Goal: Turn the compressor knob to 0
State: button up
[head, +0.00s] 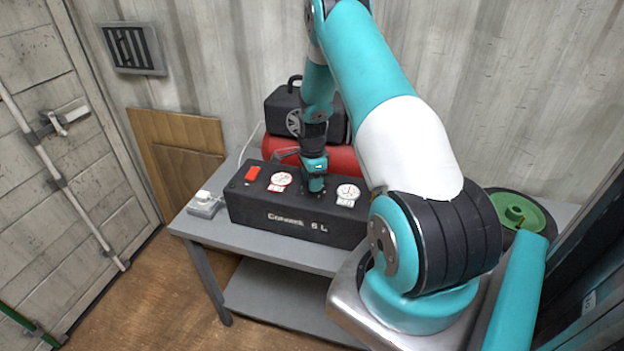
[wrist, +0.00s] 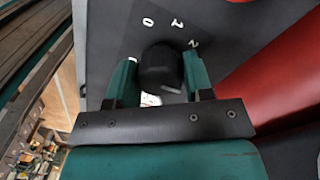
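The compressor (head: 300,222) is a black box with a red tank behind it, standing on a grey table. My gripper (head: 314,188) points down at its top panel, between two white gauges. In the wrist view the black compressor knob (wrist: 160,68) sits between the two green fingers of my gripper (wrist: 161,72). White digits 0 (wrist: 148,22), 1 (wrist: 177,22) and 2 (wrist: 194,44) show around the knob. A pale mark shows on the knob's lower right; I cannot tell its exact setting. The head view hides the knob.
A red switch (head: 252,173) sits on the panel's left. The red tank (head: 340,158) and a black motor housing are close behind my gripper. A green reel (head: 518,212) stands at right.

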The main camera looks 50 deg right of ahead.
jog(key=c, duration=0.4)
